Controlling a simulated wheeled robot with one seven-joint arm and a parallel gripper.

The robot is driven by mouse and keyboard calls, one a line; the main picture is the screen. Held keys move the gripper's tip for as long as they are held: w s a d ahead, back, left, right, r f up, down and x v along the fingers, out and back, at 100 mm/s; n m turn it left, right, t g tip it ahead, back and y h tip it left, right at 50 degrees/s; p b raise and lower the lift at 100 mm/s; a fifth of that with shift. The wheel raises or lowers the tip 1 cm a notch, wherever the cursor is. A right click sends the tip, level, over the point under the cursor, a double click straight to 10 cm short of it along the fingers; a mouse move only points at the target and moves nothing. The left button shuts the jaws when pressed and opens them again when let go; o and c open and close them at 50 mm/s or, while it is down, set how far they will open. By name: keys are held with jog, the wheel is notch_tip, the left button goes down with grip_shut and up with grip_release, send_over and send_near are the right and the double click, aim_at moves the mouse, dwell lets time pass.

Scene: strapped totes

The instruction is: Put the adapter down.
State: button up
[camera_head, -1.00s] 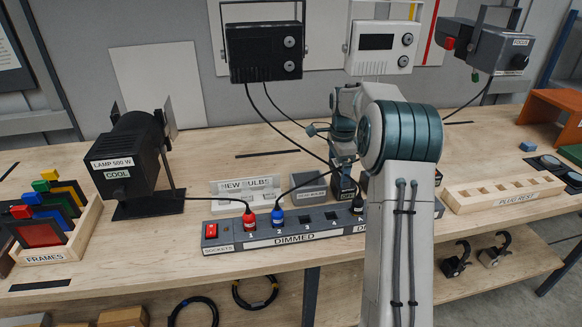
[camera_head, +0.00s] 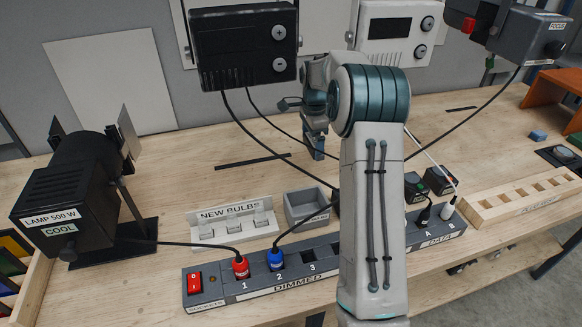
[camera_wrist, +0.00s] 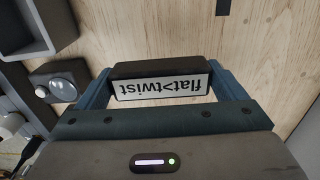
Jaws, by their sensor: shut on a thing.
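The adapter (camera_wrist: 160,84) is a small black block with a white label reading "flat>twist", upside down in the wrist view. My gripper (camera_wrist: 163,92) is shut on it, one finger at each end. In the head view my gripper (camera_head: 316,148) is over the bare wood behind the socket strip, partly hidden by my arm. The adapter cannot be made out there. Bare tabletop (camera_wrist: 245,30) shows beyond the adapter in the wrist view; its height above the wood is hard to tell.
A grey open tray (camera_head: 306,205) and a white NEW BULBS holder (camera_head: 233,222) stand behind the socket strip (camera_head: 215,288), which has plugs in it. A black lamp (camera_head: 75,190) stands left. Cables hang across the middle. A wooden plug rest (camera_head: 520,198) lies right.

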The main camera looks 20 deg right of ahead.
aim_at(314, 141)
jog(key=f, duration=0.4)
jog(key=shift+s+d+f+p, duration=0.15)
jog(key=shift+d+f+p, duration=0.15)
jog(key=shift+f, duration=0.1)
jog(key=shift+a+f+p, duration=0.1)
jog(key=shift+f+p, duration=0.25)
jog(key=shift+f, duration=1.45)
jog(key=shift+f, duration=0.1)
jog(key=shift+f, duration=0.15)
jog(key=o, duration=0.8)
jog(key=shift+c, duration=0.2)
notch_tip(314, 141, up, 12)
jog(key=shift+r+b, duration=0.25)
jog(key=shift+b, duration=0.5)
